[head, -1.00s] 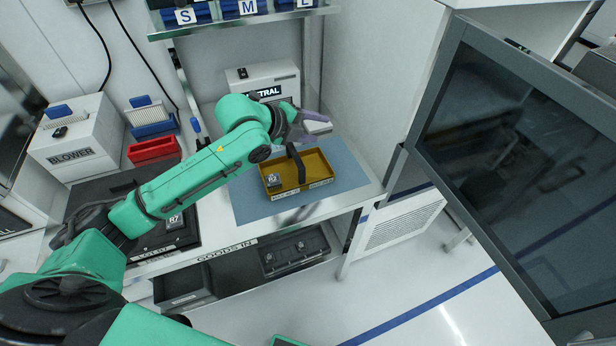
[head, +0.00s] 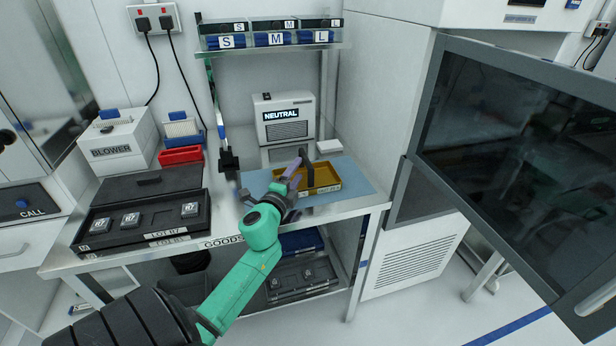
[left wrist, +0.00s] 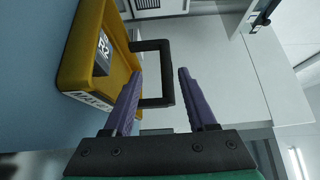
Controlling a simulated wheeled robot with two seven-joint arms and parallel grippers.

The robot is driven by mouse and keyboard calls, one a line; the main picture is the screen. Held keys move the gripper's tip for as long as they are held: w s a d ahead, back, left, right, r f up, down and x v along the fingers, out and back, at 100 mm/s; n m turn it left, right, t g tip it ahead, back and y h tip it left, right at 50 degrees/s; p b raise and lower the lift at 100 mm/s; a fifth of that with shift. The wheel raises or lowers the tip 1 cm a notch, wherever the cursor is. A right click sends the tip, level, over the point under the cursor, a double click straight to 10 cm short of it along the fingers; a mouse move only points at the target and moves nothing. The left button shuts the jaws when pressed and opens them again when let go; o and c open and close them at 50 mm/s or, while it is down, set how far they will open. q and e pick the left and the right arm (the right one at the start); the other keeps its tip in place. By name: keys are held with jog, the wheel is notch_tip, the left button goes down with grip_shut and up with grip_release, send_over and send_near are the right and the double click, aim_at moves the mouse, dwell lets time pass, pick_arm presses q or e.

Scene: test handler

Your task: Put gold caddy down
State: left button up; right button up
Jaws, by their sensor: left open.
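The gold caddy (head: 328,181) is a shallow yellow tray with a black upright handle (head: 308,172). It sits on the blue mat (head: 357,183) on the bench. In the left wrist view the caddy (left wrist: 75,62) shows at the upper left, with a dark block marked R2 (left wrist: 103,53) inside. My left gripper (head: 297,172) is at the caddy's near left side, by the handle. Its purple fingers are open. In the left wrist view the handle's outer bar (left wrist: 167,75) appears between the fingertips; contact cannot be told. My right gripper is not in view.
A black tray (head: 140,222) marked LOT R7 holds dark blocks left of the mat. The NEUTRAL box (head: 284,120) stands behind the caddy. A shelf (head: 268,46) with S, M and L bins hangs above.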

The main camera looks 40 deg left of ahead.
aim_at(306, 157)
pick_arm(q)
jog(key=x, duration=0.3)
jog(key=r+x, duration=0.1)
jog(key=x, duration=0.1)
jog(key=shift+w+d+p, duration=0.25)
jog(key=shift+d+p, duration=0.05)
jog(key=shift+p, duration=0.1)
jog(key=shift+w+f, duration=0.15)
jog(key=shift+w, duration=0.15)
jog(key=shift+s, duration=0.1)
grip_shut()
dwell(0.5)
